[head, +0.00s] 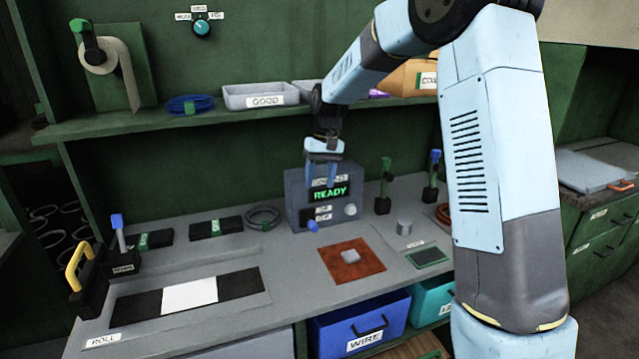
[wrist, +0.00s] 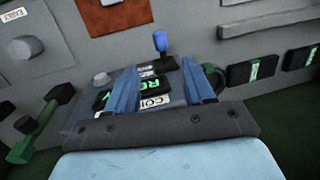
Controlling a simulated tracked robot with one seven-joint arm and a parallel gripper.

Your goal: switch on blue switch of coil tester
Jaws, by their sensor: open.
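The coil tester (head: 299,200) is a grey box at the back of the bench, with a green READY display (head: 330,193). Its blue switch (head: 312,226) sticks out low on the front, below two small labels too small to read. In the wrist view, which looks down from behind the tester, the blue switch (wrist: 160,42) stands beyond the fingertips, apart from them. My gripper (head: 321,182) is open and empty, above and in front of the tester's upper part. Its two blue fingers (wrist: 159,70) partly cover the tester's top and display in the wrist view.
A pale knob (head: 351,210) sits right of the switch. A grey block (head: 350,256) lies on a red-brown mat (head: 333,268) in front. A cable coil (head: 263,217) lies to the left, and a green lever (head: 384,185) stands to the right. The shelf (head: 120,128) runs above.

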